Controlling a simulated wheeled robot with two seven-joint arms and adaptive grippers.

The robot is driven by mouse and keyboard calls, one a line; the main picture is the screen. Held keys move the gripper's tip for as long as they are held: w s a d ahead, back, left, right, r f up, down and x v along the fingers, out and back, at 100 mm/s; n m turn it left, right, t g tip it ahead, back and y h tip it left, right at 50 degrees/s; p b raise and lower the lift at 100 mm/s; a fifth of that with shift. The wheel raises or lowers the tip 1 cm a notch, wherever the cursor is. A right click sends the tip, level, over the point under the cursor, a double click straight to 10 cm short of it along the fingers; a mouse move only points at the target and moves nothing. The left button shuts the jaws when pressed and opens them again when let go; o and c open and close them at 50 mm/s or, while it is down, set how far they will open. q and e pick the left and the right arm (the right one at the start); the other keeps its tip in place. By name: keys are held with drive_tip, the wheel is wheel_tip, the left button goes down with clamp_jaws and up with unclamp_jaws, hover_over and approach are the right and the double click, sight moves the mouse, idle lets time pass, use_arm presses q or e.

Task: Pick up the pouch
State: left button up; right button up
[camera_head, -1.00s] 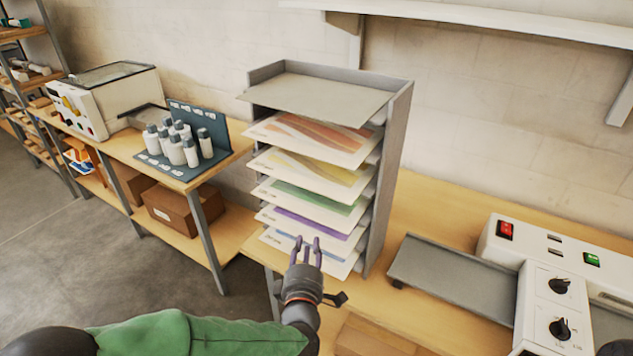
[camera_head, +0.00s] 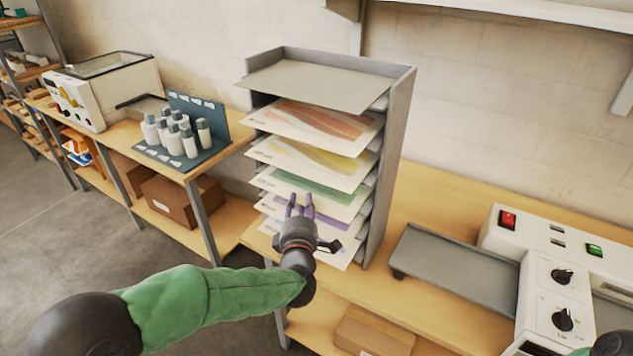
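A grey tray rack (camera_head: 390,150) holds several flat pouches, one per shelf, sticking out toward me. From the top they are the orange pouch (camera_head: 313,127), the yellow pouch (camera_head: 305,163), the green pouch (camera_head: 310,193), the purple pouch (camera_head: 333,217) and the blue pouch (camera_head: 335,250). My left gripper (camera_head: 299,206) is in front of the lower shelves, with its fingers apart, overlapping the purple and green pouches in view. I cannot tell whether it touches a pouch. It hides parts of the lower two. My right gripper is not visible.
The white laminator (camera_head: 560,290) stands at the right, with a grey feed tray (camera_head: 455,270) beside the rack. At the left, a bench carries several bottles (camera_head: 178,135) and a white machine (camera_head: 105,90). A cardboard box (camera_head: 372,333) lies below the table.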

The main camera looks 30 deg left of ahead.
use_arm(q)
drive_tip(key=shift+x, duration=0.95)
clamp_jaws()
drive_tip(key=shift+d+f, duration=0.1)
